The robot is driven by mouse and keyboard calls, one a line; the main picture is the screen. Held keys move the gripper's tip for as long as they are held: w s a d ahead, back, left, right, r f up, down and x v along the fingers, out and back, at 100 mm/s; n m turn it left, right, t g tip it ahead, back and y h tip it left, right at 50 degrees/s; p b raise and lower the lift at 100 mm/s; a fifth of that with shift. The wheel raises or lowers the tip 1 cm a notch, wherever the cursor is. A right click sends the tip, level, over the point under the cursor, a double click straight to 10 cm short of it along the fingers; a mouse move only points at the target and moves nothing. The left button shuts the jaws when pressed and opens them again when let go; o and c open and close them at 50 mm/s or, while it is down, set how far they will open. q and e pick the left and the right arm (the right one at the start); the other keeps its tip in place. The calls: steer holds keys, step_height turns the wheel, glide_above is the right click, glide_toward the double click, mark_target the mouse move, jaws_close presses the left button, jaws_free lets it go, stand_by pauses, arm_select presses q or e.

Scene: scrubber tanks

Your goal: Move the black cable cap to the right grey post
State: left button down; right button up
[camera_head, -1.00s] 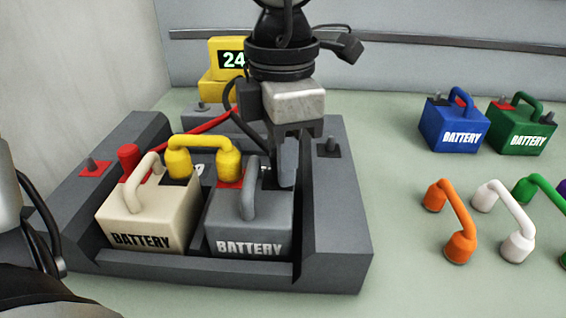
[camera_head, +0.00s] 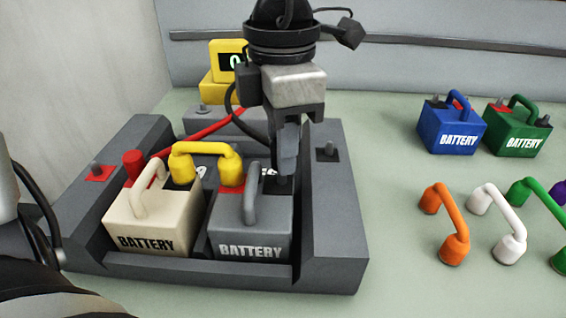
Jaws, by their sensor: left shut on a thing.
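My left gripper (camera_head: 288,166) hangs from the top of the view over the grey battery's back right corner. It is shut on the black cable cap, which its fingers mostly hide. A black cable (camera_head: 240,118) runs down beside the gripper and behind it. The right grey post (camera_head: 327,148) stands bare on a black patch on the tray's right wall, a little right of the fingers. A grey terminal (camera_head: 285,183) of the grey battery shows just below the fingertips. My right gripper is not in view.
A grey tray (camera_head: 335,235) holds a cream battery (camera_head: 150,225) and the grey battery (camera_head: 245,230), bridged by a yellow link (camera_head: 205,148). A red cap (camera_head: 133,162) is at the left. A yellow display (camera_head: 222,85) stands behind. Blue (camera_head: 450,130) and green (camera_head: 520,135) batteries and loose links are right.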

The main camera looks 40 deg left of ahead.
arm_select(q)
steer(key=shift+r+p, duration=0.7)
steer(key=shift+r, duration=0.4)
steer(key=shift+r+p, duration=0.35)
steer(key=shift+r, duration=0.2)
steer(key=shift+f+n+b, duration=0.2)
steer(key=shift+n+b, duration=0.3)
steer(key=shift+b, duration=0.2)
steer(key=shift+n, duration=0.4)
steer(key=shift+r, duration=0.15)
